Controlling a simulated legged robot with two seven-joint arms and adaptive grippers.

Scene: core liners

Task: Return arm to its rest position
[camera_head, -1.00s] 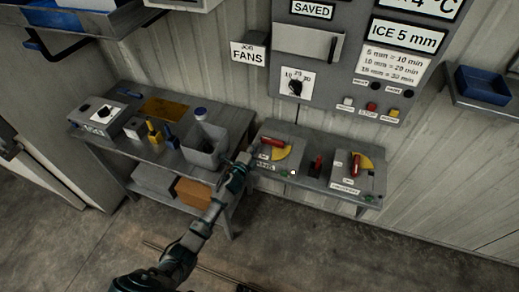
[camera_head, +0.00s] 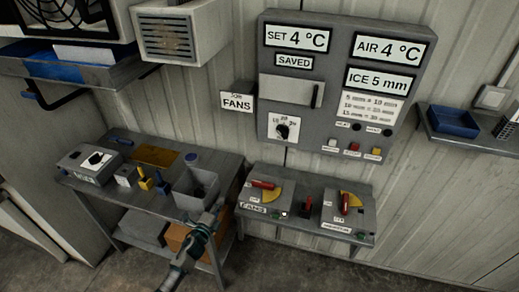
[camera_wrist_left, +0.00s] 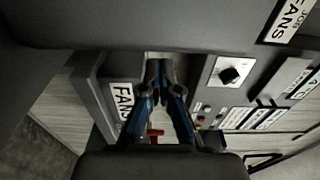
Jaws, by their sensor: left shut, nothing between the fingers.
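My left gripper (camera_head: 214,211) comes up from the bottom of the head view, in front of the grey bin (camera_head: 196,187) and left of the fans switch box (camera_head: 262,196). In the left wrist view its blue-edged fingers (camera_wrist_left: 158,68) are together with nothing between them. Behind them shows a grey box with a FANS label (camera_wrist_left: 122,98) and a red handle (camera_wrist_left: 154,133). My right gripper is not in the views.
A work table (camera_head: 120,195) holds a dial box (camera_head: 92,163) and small yellow and blue items. A second switch box (camera_head: 345,210) with a red lever stands on the right bench. The control panel (camera_head: 340,75) hangs above. A blue tray (camera_head: 453,121) sits on the right shelf.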

